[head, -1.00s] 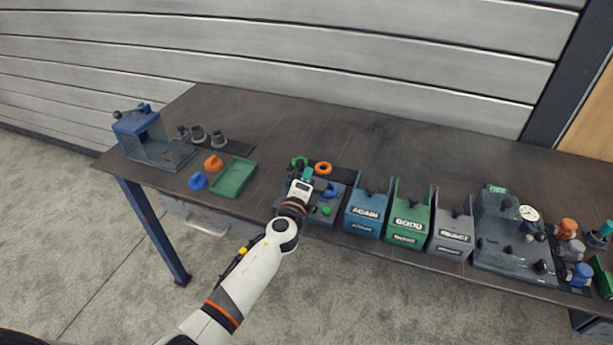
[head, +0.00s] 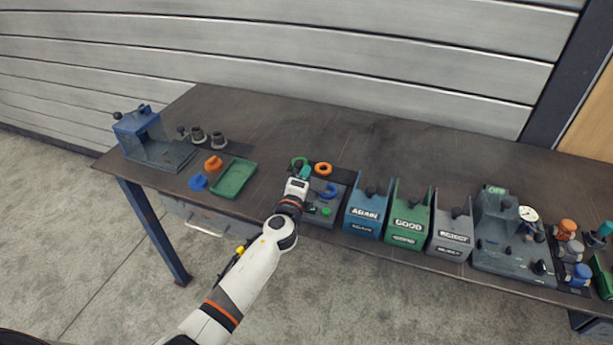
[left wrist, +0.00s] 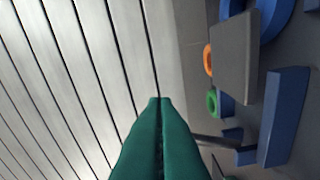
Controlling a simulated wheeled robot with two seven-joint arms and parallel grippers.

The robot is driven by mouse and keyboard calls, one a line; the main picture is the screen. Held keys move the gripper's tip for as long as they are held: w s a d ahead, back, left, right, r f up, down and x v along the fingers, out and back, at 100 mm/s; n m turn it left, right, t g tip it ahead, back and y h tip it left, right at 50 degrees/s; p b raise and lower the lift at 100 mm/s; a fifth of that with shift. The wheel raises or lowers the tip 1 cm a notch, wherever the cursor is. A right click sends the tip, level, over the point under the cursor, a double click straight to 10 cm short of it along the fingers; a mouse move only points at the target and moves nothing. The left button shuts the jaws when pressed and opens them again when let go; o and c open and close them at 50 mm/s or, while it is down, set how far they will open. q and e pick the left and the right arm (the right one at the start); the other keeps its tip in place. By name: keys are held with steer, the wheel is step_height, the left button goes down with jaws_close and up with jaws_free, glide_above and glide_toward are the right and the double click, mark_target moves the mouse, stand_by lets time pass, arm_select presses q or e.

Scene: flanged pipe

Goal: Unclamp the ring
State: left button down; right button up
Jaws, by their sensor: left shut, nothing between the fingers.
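My left gripper (head: 304,173) has green fingers, pressed together and empty, over the left part of a grey clamp fixture (head: 316,217) at the table's front edge. The fingers also show in the left wrist view (left wrist: 160,135). A blue ring (head: 330,190) is at the fixture, right of the fingers; part of it shows at the top right of the left wrist view (left wrist: 278,18). There, a grey block (left wrist: 236,62), a blue block (left wrist: 284,115) and a dark rod (left wrist: 213,142) are right of the fingers. I cannot tell how tightly the ring is held. My right gripper is out of view.
A green ring (head: 299,161) and an orange ring (head: 323,168) lie behind the fixture. AGAIN (head: 366,227), GOOD (head: 407,239) and REJECT (head: 450,248) bins stand to its right. A green tray (head: 233,180) is at left. The table's back middle is clear.

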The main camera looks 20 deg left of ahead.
arm_select(q)
steer(key=shift+a+r+n+p, duration=0.6)
steer(key=shift+a+n, duration=0.25)
steer(key=shift+n, duration=0.45)
steer(key=a+n, duration=0.1)
steer(key=a+n+p, duration=0.1)
steer(key=shift+r+n, duration=0.3)
steer(key=shift+r, duration=0.1)
steer(key=a+n, duration=0.2)
steer(key=shift+w+n+g+p, duration=0.1)
steer(key=shift+n+g+p, duration=0.2)
steer(key=shift+n, duration=0.1)
steer(key=shift+a, duration=0.4)
